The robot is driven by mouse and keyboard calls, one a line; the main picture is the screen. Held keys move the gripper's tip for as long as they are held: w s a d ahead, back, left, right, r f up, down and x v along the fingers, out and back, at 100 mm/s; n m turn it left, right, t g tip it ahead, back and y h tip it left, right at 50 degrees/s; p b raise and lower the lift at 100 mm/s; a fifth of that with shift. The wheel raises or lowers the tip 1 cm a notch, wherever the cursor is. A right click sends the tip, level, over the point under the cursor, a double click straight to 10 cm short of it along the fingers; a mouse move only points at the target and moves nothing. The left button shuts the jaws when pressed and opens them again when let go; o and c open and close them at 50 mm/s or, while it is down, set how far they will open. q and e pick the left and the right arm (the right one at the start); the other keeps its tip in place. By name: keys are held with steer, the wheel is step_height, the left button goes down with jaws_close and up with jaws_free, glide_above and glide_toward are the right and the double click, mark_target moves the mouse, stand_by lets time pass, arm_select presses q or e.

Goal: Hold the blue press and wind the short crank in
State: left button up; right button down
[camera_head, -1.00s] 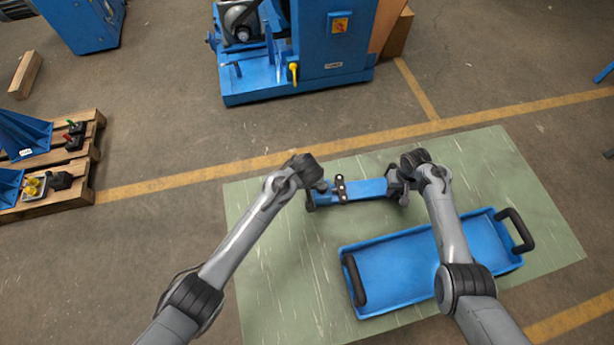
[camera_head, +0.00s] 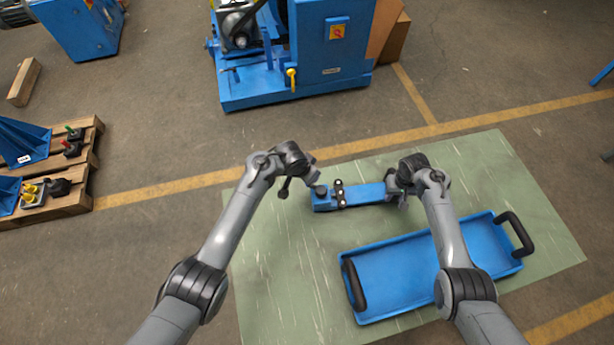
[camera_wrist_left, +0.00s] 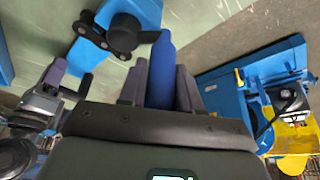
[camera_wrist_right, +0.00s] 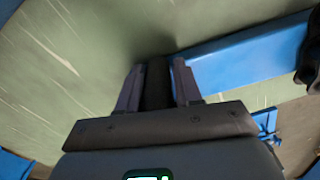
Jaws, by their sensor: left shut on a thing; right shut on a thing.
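The blue press (camera_head: 365,193) lies on the green mat, a long blue body with a dark cross bracket (camera_head: 340,194) near its left end. My right gripper (camera_head: 398,190) is at its right end, shut on a black handle (camera_wrist_right: 158,85) beside the blue body. My left gripper (camera_head: 316,180) is at the left end, shut on a blue grip (camera_wrist_left: 161,75). That grip seems to belong to the short crank, whose dark arm (camera_wrist_left: 148,37) shows beside the round dark hub (camera_wrist_left: 124,32) on the press. The crank's exact angle is hard to tell from the head view.
A blue tray (camera_head: 385,312) with black handles lies on the mat (camera_head: 280,300) in front of the press. A blue machine (camera_head: 345,65) stands behind. A pallet (camera_head: 75,198) with parts is at the left. Mat left of the press is clear.

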arm_select(q)
steer(key=m, duration=0.1)
steer(key=w+d+m+g, duration=0.1)
steer(key=m, duration=0.1)
steer(key=d+m+h, duration=0.1)
steer(key=m, duration=0.1)
steer(key=shift+w+g, duration=0.4)
steer(key=shift+m, duration=0.5)
steer(key=shift+s+d, duration=0.25)
steer(key=shift+d, duration=0.1)
steer(key=o, duration=1)
steer(key=shift+a, duration=0.1)
steer(key=shift+w, duration=0.1)
steer(key=v, duration=1.2)
steer(key=shift+w, duration=0.1)
